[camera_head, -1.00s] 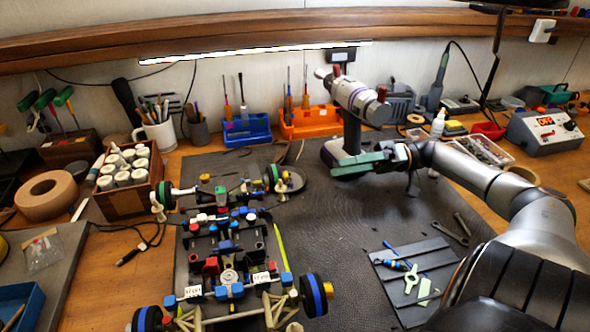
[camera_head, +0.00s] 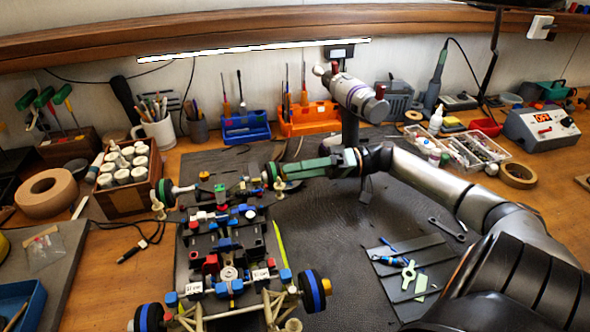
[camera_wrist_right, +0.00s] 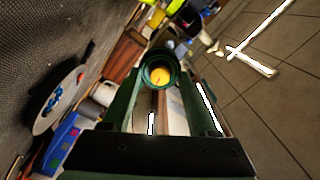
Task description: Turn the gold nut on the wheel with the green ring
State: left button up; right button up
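The toy car (camera_head: 228,245) stands on the dark mat. Its far right wheel with the green ring (camera_head: 270,173) is partly hidden by my right gripper (camera_head: 282,173), which reaches it from the right. In the right wrist view the green ring (camera_wrist_right: 158,62) is round, with the gold nut (camera_wrist_right: 159,76) in its middle. The two long green fingers of my right gripper (camera_wrist_right: 159,88) stand apart, with the nut between them in the picture. I cannot tell whether they touch the wheel. My left gripper is not in view.
A microscope (camera_head: 352,95) stands behind my right arm. A wooden box of white jars (camera_head: 128,200) is left of the car. Blue (camera_head: 245,130) and orange (camera_head: 308,122) tool holders stand at the back. Wrenches and a grey plate (camera_head: 425,252) lie on the right; the mat between is clear.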

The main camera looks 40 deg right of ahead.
grip_shut()
dwell(0.7)
jog(key=n+p, duration=0.3)
jog(key=n, duration=0.8)
jog(key=shift+n, duration=2)
